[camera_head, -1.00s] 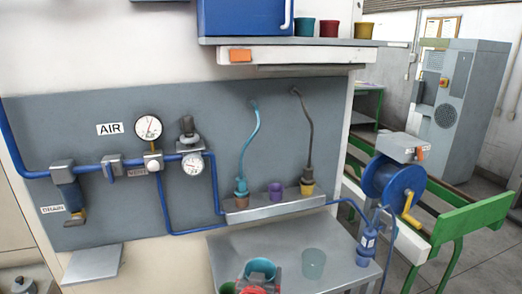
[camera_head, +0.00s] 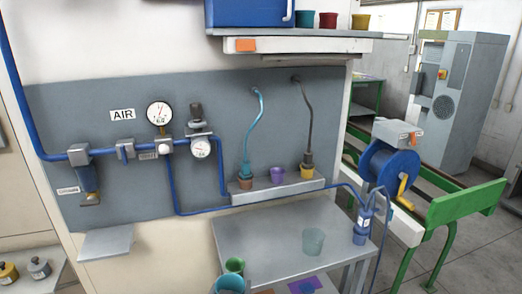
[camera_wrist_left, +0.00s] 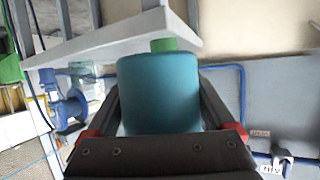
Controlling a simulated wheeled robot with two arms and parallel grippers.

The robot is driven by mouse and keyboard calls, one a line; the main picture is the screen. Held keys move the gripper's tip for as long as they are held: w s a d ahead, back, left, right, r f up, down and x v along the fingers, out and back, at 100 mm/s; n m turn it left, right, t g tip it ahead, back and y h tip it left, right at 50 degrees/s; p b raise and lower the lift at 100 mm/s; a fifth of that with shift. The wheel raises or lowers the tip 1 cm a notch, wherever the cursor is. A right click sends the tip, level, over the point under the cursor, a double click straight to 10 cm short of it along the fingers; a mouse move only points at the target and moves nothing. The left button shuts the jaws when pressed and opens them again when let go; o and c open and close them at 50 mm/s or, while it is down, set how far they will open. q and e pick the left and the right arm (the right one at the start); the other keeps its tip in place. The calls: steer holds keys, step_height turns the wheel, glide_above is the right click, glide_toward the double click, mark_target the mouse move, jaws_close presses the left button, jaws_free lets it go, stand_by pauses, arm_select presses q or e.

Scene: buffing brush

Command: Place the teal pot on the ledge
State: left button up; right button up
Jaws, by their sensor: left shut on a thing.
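A teal pot (camera_head: 230,284) shows at the bottom edge of the head view, partly cut off. In the left wrist view the teal pot (camera_wrist_left: 158,92) sits between the two fingers of my left gripper (camera_wrist_left: 158,105), which is shut on it. The fingers lie at the pot's sides. A narrow grey ledge (camera_head: 275,192) on the wall panel holds a brown pot (camera_head: 245,182), a purple pot (camera_head: 277,174) and a yellow pot (camera_head: 307,172). Gaps show between them. My right gripper is not in view.
A grey table (camera_head: 265,240) below the ledge holds a translucent pale cup (camera_head: 313,241). An upper shelf (camera_head: 300,47) holds several pots and a blue box. A blue hose reel (camera_head: 388,170) stands at right.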

arm_select(q)
steer(key=shift+n+y, duration=0.3)
steer(key=shift+y, duration=0.1)
steer(key=a+f, duration=0.1)
steer(key=s+a+f, duration=0.1)
steer(key=a+f, duration=0.1)
steer(key=s+a+f, duration=0.1)
steer(key=shift+s+a+f, duration=0.2)
steer(key=shift+a+f, duration=0.05)
steer(key=shift+f, duration=0.05)
steer(key=shift+n, duration=0.4)
steer(key=s+a+f, duration=0.4)
steer(key=s+a, duration=0.1)
steer(key=shift+s+f, duration=0.35)
